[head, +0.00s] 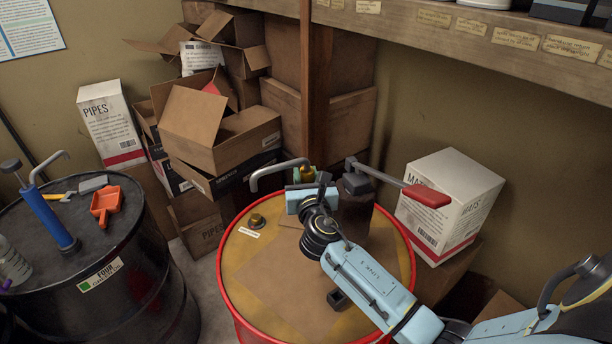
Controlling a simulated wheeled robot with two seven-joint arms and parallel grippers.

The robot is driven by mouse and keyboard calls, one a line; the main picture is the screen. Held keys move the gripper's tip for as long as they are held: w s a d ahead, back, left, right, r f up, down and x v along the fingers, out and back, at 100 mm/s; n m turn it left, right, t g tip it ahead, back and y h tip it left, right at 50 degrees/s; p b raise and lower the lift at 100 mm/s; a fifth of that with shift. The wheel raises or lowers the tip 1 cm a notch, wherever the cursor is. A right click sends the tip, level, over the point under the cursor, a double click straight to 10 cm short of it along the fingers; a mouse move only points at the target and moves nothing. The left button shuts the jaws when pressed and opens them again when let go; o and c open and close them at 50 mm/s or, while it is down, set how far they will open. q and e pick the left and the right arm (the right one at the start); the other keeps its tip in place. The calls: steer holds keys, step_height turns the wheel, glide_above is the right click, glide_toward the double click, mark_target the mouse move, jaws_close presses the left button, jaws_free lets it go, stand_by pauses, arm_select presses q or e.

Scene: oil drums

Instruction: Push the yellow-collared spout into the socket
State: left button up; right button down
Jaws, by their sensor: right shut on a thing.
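The spout is a grey bent pipe (276,169) with a yellow collar (307,173), above the far side of a yellow drum top. My right gripper (306,192) is shut on the spout near its collar; its jaws partly hide the grip. A dark pump body (357,190) stands on the drum just right of the gripper, with a lever ending in a red grip (427,195). The socket is not clearly visible; my gripper and wrist cover that side of the pump. I cannot tell whether the collar touches it. My left gripper is not in view.
The yellow drum (262,262) has a red rim and a bung (256,220). A black drum (110,300) at left carries a blue hand pump (48,215) and an orange dustpan (105,203). Cardboard boxes (222,130) crowd behind; a white box (445,205) stands right.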

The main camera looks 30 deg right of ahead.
steer(key=shift+f+b, duration=0.6)
steer(key=shift+f, duration=0.25)
stand_by(0.3)
steer(key=shift+r+p, duration=0.25)
steer(key=shift+p, duration=0.15)
steer(key=shift+f, duration=0.1)
steer(key=shift+f+b, duration=0.35)
steer(key=shift+f, duration=0.4)
stand_by(1.2)
steer(key=c, duration=1)
jaws_free()
steer(key=shift+r, duration=0.1)
steer(key=shift+s, duration=0.1)
steer(key=v, duration=1.3)
steer(key=shift+b, duration=0.45)
